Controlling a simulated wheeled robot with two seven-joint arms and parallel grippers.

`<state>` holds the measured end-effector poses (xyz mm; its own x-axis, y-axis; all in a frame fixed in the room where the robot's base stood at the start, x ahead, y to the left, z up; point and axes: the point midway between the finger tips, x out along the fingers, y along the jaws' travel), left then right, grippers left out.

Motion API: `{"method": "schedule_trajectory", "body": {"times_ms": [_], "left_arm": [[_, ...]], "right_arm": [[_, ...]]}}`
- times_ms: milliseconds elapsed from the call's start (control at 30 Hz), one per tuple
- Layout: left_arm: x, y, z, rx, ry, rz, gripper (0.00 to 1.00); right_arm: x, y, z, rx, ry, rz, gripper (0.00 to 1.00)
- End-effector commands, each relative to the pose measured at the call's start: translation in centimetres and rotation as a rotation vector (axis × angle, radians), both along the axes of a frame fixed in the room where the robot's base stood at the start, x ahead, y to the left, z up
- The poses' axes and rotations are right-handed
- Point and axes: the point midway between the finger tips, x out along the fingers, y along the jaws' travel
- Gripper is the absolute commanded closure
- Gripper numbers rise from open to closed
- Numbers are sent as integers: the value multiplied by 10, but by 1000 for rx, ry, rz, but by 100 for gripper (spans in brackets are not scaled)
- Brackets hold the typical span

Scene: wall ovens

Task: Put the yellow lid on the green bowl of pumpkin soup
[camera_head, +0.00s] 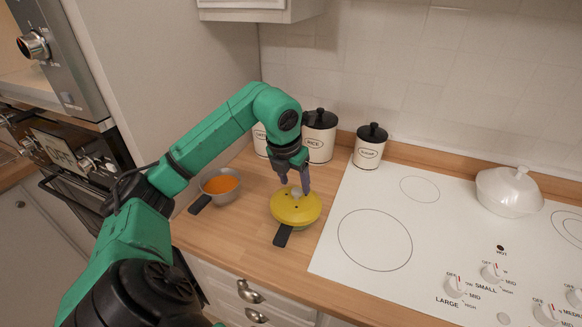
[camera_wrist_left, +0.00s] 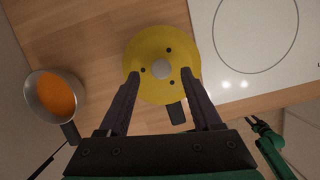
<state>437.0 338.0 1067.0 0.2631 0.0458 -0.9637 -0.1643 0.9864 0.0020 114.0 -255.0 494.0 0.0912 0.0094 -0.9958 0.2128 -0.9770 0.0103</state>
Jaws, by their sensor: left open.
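The yellow lid (camera_head: 289,212) with a pale round knob sits over the green bowl (camera_head: 301,228), of which only a sliver of rim and a dark handle show below it. The soup inside is hidden. My left gripper (camera_head: 294,190) is open just above the lid, with its fingers on either side of the knob. In the left wrist view the lid (camera_wrist_left: 150,45) lies between and beyond the two fingertips (camera_wrist_left: 163,76), with the knob roughly centred. My right gripper (camera_wrist_left: 263,121) shows small at the right of the wrist view, its fingers apart and empty.
A grey pan of orange soup (camera_head: 220,184) stands to the left of the bowl. Black-lidded canisters (camera_head: 320,140) stand behind. The white cooktop (camera_head: 350,270) lies to the right, with a white lidded dish (camera_head: 508,193) on it. Bare wooden counter (camera_head: 245,240) lies in front.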

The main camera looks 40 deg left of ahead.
Motion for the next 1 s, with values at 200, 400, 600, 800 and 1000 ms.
{"method": "schedule_trajectory", "body": {"times_ms": [200, 400, 600, 800, 1000], "left_arm": [[-15, -3, 60, 1, -8, 0, 34], [-25, -4, 92, 0, -2, 1, 34], [-26, -5, 93, 0, 1, 1, 34], [-26, -5, 93, 0, 0, 0, 34], [-26, -5, 95, 0, 0, 0, 34]], "right_arm": [[0, -3, 0, -3, 0, 1, 50], [0, -5, 6, -7, -1, 1, 50], [0, -6, 6, -8, 0, 1, 50], [0, -6, 6, -8, 0, 0, 50], [0, -6, 8, -8, 0, -1, 50]]}}
